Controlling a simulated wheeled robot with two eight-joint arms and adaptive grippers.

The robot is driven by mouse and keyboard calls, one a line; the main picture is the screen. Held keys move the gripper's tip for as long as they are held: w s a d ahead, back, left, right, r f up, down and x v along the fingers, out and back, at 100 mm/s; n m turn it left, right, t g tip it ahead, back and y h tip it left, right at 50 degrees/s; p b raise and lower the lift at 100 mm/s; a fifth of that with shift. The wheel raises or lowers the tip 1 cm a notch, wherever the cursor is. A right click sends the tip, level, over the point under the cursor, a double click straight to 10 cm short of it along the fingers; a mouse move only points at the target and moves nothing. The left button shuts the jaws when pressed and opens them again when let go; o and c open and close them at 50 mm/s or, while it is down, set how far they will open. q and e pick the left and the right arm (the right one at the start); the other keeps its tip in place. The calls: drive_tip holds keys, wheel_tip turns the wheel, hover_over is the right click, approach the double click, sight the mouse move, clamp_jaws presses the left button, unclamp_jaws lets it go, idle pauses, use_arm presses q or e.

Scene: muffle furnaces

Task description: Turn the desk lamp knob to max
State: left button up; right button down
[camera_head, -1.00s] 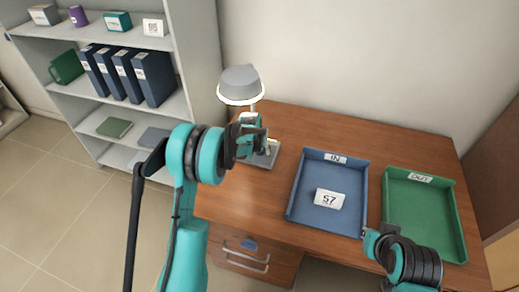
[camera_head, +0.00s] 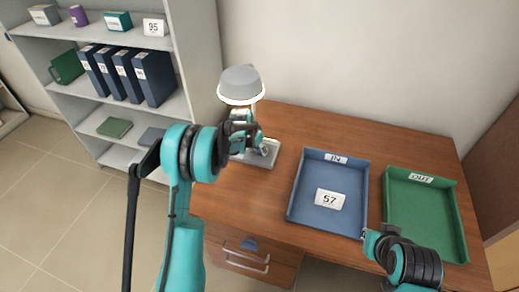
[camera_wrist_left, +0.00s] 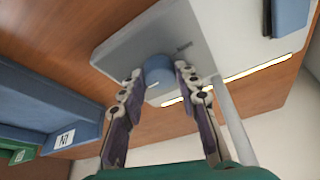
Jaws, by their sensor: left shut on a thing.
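The desk lamp (camera_head: 240,82) stands at the back left of the desk, with a grey shade, a bright rim and a flat grey base (camera_head: 243,159). In the left wrist view its blue round knob (camera_wrist_left: 158,68) sits on the grey base (camera_wrist_left: 125,48). My left gripper (camera_wrist_left: 160,80) has one finger on each side of the knob and is shut on it. In the head view the left gripper (camera_head: 262,146) is over the base and hides the knob. My right arm is at the lower right; its fingers (camera_head: 366,236) cannot be made out clearly.
A blue IN tray (camera_head: 295,199) holding a card marked 57 (camera_head: 330,199) is right of the lamp. A green OUT tray (camera_head: 422,213) is further right. A shelf unit (camera_head: 78,105) with binders stands left of the desk. The lamp's thin post (camera_wrist_left: 233,125) rises close beside my left gripper.

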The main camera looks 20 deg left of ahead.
sight(257, 151)
use_arm(q)
drive_tip(key=shift+m+h, duration=0.4)
drive_tip(key=shift+m, duration=0.6)
drive_tip(key=o, duration=1.2)
drive_tip(key=shift+c, duration=0.2)
drive_tip(key=shift+s+a+r, duration=0.1)
drive_tip(key=shift+a+r, duration=0.1)
drive_tip(key=shift+r, duration=0.25)
drive_tip(key=shift+s+a+r+g, duration=0.3)
drive_tip(key=shift+s+a+r, duration=0.35)
drive_tip(key=shift+s+r, duration=0.25)
drive_tip(key=s+a, duration=0.2)
drive_tip(key=s, duration=0.1)
drive_tip(key=s+a, duration=0.2)
drive_tip(key=s, duration=0.1)
drive_tip(key=s+a, duration=0.1)
drive_tip(key=s, duration=0.2)
drive_tip(key=shift+a, duration=0.4)
